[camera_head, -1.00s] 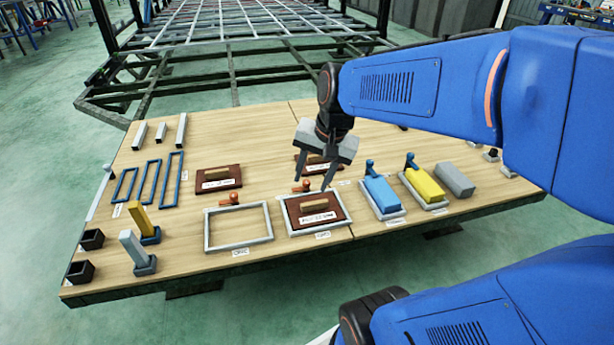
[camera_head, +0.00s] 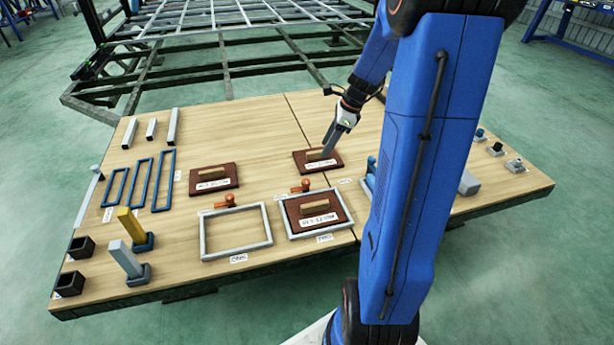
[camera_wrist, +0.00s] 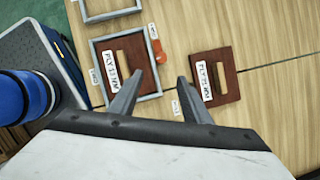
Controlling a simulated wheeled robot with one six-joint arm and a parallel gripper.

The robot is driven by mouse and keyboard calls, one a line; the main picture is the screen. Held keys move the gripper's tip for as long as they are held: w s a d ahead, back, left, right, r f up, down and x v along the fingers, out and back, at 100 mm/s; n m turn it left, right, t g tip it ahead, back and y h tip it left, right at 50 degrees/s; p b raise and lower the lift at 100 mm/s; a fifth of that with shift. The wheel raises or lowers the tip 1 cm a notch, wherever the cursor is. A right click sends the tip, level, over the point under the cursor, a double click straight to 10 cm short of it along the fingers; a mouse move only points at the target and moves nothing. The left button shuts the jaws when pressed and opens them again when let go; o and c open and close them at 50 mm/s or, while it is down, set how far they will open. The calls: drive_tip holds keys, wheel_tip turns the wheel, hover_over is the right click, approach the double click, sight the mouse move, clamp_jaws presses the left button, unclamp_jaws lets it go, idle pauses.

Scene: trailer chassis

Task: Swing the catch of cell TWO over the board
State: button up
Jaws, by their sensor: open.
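Cell TWO is a grey frame (camera_head: 349,222) with a dark brown board (camera_head: 335,206) lying inside it. The board has a wooden grip bar and a white label. The orange catch (camera_head: 302,187) of cell TWO lies along the outside of the frame's far edge, not over the board. My gripper (camera_head: 326,154) points down behind cell TWO, open and empty; the head view shows it in front of a second brown board. In the wrist view the catch (camera_wrist: 157,46) shows just beyond the gap between my fingertips (camera_wrist: 160,76), and I see no contact.
Cell ONE is an empty grey frame (camera_head: 204,235) with its own orange catch (camera_head: 226,201). Loose brown boards lie behind, one at left (camera_head: 214,177) and one near my gripper (camera_head: 333,164). My arm hides much of the table's right side. Blue frames (camera_head: 140,182) lie at the left.

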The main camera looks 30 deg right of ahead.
sight(306, 181)
drive_tip(key=x, duration=1.7)
drive_tip(key=shift+w+f, duration=0.1)
drive_tip(key=shift+f, duration=0.15)
drive_tip(key=c, duration=1)
